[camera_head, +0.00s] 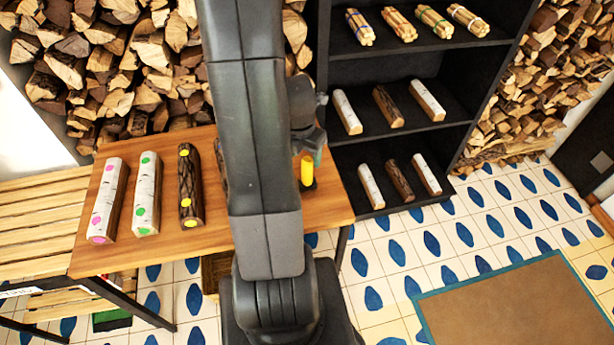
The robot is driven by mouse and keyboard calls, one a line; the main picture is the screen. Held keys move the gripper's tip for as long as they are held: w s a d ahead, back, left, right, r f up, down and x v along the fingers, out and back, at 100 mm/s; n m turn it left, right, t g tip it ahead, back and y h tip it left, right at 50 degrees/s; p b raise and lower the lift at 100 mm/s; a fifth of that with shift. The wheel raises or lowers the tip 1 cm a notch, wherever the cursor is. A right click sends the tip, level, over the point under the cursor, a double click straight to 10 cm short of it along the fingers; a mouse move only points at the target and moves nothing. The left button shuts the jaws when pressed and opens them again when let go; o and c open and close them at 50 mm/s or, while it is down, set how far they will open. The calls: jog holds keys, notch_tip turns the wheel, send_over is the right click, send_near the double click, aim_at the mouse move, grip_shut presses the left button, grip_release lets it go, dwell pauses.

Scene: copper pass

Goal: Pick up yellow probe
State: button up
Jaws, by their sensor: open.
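The yellow probe (306,171) is a short upright yellow cylinder near the right end of the wooden table (335,205). A dark piece shows at its foot. My gripper (309,150) is just above and beside the probe's top, pointing down, with its jaws open. My arm hides part of the gripper, and I cannot tell whether a finger touches the probe.
On the table's left lie a pink-dotted birch log (108,200), a green-dotted birch log (147,194) and a yellow-dotted dark log (190,185). My arm hides the table's middle. A black shelf (455,105) with logs and stick bundles stands behind, right. Tiled floor is open at right.

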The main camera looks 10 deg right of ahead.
aim_at(308, 167)
jog(key=shift+w+d+f, duration=0.15)
jog(key=shift+f, duration=0.9)
jog(key=shift+w+d+f, duration=0.15)
jog(key=shift+f, duration=0.95)
jog(key=shift+w+d+f, duration=0.15)
jog(key=shift+f, duration=0.9)
jog(key=c, duration=1.1)
jog(key=shift+r, duration=0.1)
